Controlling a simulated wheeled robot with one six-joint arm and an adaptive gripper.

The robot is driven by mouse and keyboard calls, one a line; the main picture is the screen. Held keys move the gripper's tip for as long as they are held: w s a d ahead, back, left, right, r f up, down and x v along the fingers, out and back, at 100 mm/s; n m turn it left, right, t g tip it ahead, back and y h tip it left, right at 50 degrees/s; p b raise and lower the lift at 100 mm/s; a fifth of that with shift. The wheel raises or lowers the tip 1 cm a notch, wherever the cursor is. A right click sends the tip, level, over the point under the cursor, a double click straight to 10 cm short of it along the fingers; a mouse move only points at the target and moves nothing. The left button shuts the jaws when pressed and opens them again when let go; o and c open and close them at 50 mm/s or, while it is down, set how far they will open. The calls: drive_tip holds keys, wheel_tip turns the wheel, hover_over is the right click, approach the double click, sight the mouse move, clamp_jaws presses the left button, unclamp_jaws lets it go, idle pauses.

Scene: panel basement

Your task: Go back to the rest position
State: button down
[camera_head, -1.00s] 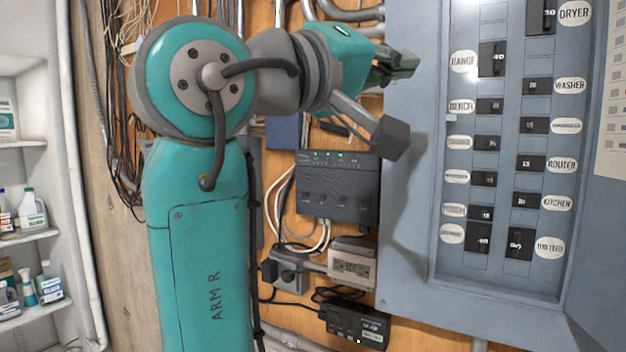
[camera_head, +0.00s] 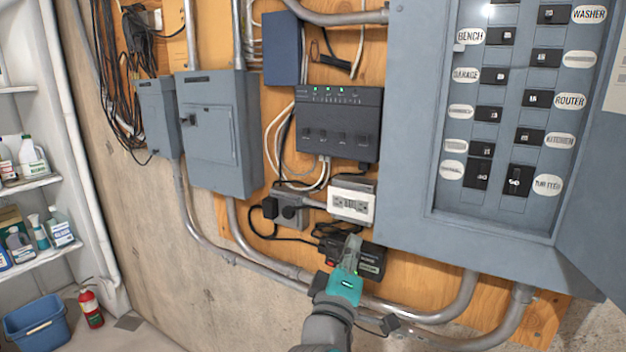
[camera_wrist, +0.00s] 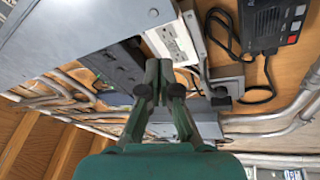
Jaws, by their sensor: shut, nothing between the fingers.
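My gripper (camera_head: 349,262) is low in the middle of the head view, in front of the small black power box (camera_head: 371,262) on the wood panel. Its fingers point up and are shut with nothing between them. In the wrist view my gripper (camera_wrist: 160,92) shows its closed fingers, with the white outlet box (camera_wrist: 172,43) beyond them. The black box also shows at the upper right of the wrist view (camera_wrist: 273,20). I cannot tell whether the fingers touch anything.
The open breaker panel (camera_head: 405,180) stands at the right. A black router (camera_head: 338,125) and white outlet (camera_head: 352,200) hang in the middle. Grey boxes (camera_head: 218,130) and conduits (camera_head: 430,316) line the wall. Shelves, a blue bin (camera_head: 36,322) and a fire extinguisher (camera_head: 91,308) are at the left.

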drive_tip(key=s+d+f+n+y, duration=0.1)
drive_tip(key=s+f+y, duration=0.15)
drive_tip(key=f, duration=0.65)
drive_tip(key=s+d+f+y, duration=0.2)
drive_tip(key=s+f, duration=0.2)
drive_tip(key=f, duration=0.4)
drive_tip(key=s+d+f+m+g+y, duration=0.1)
drive_tip(key=s+d+f+g+y, duration=0.25)
drive_tip(key=s+f, duration=0.95)
drive_tip(key=s+d+m, duration=0.1)
drive_tip(key=s+m, duration=0.2)
drive_tip(key=s, duration=0.7)
drive_tip(key=s+d+f+m+g, duration=0.1)
drive_tip(key=s+d+m, duration=0.1)
drive_tip(key=s, duration=0.8)
drive_tip(key=s+d+m+h, duration=0.1)
drive_tip(key=s+m, duration=0.3)
drive_tip(key=s, duration=0.6)
drive_tip(key=shift+s+d+f+m+g, duration=0.25)
drive_tip(key=shift+s+d+m+g, duration=0.1)
drive_tip(key=shift+d+m, duration=0.1)
